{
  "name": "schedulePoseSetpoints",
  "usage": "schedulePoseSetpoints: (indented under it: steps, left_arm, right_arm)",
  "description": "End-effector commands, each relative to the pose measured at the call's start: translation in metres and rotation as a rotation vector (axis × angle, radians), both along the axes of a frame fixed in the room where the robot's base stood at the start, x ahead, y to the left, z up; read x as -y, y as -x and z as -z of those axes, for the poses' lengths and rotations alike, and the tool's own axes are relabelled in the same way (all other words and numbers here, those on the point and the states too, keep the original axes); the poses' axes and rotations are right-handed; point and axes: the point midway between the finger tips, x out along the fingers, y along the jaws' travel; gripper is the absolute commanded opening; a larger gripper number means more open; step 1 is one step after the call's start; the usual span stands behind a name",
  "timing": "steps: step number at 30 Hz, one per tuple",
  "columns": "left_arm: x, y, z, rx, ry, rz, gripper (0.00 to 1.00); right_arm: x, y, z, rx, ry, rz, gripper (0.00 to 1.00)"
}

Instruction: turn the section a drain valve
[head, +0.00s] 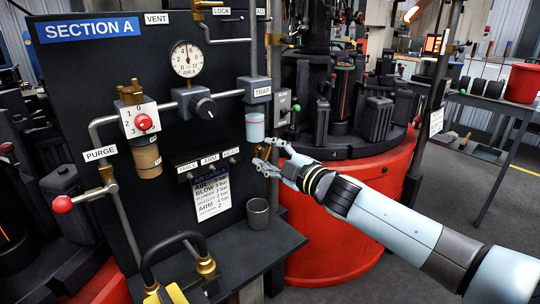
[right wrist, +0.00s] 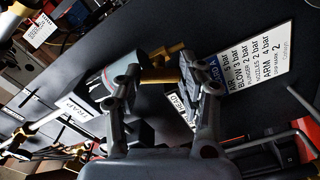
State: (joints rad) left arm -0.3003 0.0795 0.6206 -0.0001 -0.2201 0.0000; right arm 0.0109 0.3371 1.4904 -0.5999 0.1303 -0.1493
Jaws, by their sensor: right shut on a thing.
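The black Section A panel (head: 130,75) stands at the left in the head view. Its TRAP unit (head: 257,90) has a clear bowl (head: 255,128) with pale blue liquid in the lower part. My right gripper (head: 262,151) is just below this bowl, its fingers pointing left toward the panel. In the right wrist view, a brass drain valve (right wrist: 160,75) lies between the two fingers, and the gripper is shut on it. The valve is mostly hidden by the fingers in the head view. My left gripper is not in view.
Below the gripper, a grey cup (head: 257,214) stands on the panel's ledge. A row of labelled switches and a pressure card (head: 211,192) are close at left. A red-based rotary machine (head: 350,215) stands behind my right arm.

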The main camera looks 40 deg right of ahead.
Motion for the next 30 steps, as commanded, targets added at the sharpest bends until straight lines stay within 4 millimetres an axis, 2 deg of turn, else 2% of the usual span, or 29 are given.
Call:
schedulePoseSetpoints:
  steps: [8,9,13,23,30]
  left_arm:
    - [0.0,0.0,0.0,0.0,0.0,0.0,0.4]
    - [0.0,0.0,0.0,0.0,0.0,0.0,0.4]
    - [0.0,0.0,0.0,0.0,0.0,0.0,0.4]
    - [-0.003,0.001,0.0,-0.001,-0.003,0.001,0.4]
    - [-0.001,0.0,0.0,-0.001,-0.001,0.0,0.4]
  right_arm:
    - [0.0,0.0,0.001,-0.001,-0.001,0.0,0.08]
    - [0.0,0.0,0.001,-0.001,-0.001,0.0,0.45]
    - [0.0,0.0,0.001,-0.001,-0.001,0.0,0.62]
    - [0.0,0.002,0.0,0.0,-0.001,0.0,0.63]
    - [0.002,0.027,0.001,-0.002,-0.001,0.0,0.63]
